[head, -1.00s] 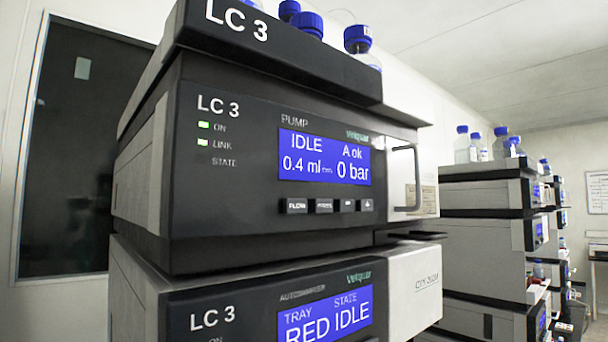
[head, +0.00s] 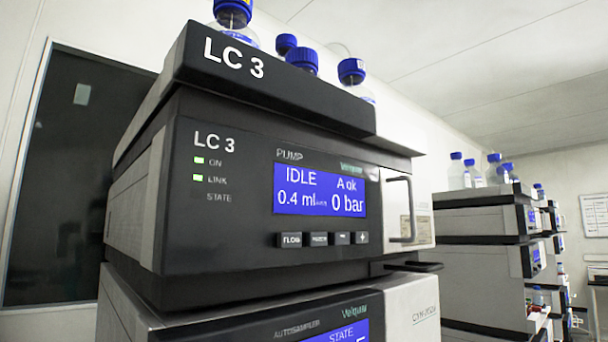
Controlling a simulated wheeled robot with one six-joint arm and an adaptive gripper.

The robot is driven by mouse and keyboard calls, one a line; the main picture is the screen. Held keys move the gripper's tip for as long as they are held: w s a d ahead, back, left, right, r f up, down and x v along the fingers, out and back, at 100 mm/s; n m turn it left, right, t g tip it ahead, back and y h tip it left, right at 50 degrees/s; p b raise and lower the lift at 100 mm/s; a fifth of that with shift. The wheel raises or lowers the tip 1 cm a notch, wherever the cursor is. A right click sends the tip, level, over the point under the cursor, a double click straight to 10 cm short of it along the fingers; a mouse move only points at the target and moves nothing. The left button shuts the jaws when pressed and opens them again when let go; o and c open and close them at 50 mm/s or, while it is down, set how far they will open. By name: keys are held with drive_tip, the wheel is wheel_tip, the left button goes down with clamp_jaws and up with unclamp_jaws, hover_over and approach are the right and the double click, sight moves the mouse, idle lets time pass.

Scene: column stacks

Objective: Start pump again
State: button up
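The LC 3 pump module (head: 240,215) fills the middle of the head view. Its blue screen (head: 320,191) reads IDLE, A ok, 0.4 ml/min and 0 bar. The ON and LINK lamps (head: 197,170) are green; the STATE lamp shows no light. A row of small dark buttons (head: 322,239) sits under the screen; the left one seems to read FLOW, the others are hard to read. My gripper is not in view.
Below is the autosampler (head: 300,322), its screen cut off. Solvent bottles (head: 352,75) stand in the top tray (head: 270,85). A handle (head: 409,210) juts from the pump's right side. Other stacks (head: 485,240) stand at right; a dark door (head: 75,180) is at left.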

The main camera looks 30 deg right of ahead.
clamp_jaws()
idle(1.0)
